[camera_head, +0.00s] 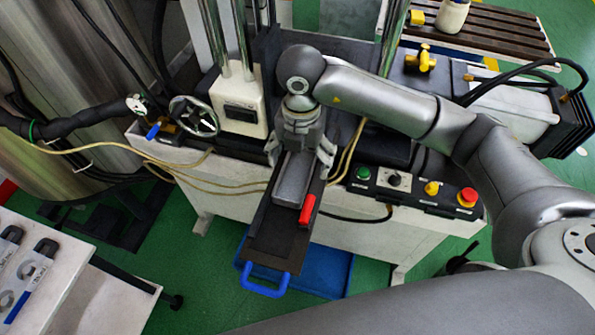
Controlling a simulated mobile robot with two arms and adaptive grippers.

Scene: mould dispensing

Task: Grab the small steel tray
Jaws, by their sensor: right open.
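The small steel tray (292,182) is a narrow grey piece lying lengthwise on a dark plate (275,232) that sticks out from the front of the machine. A red piece (307,209), seemingly a grip, is at the tray's near right corner. My right gripper (299,159) points down over the tray's far part, with its open fingers on either side of it. I cannot tell whether the fingers touch the tray. The tray's far end is hidden under the gripper. My left gripper is not in view.
A panel with an emergency stop (467,197) lies to the right. A handwheel (194,117) and yellow hoses (215,184) are left. A white cart (75,280) stands lower left.

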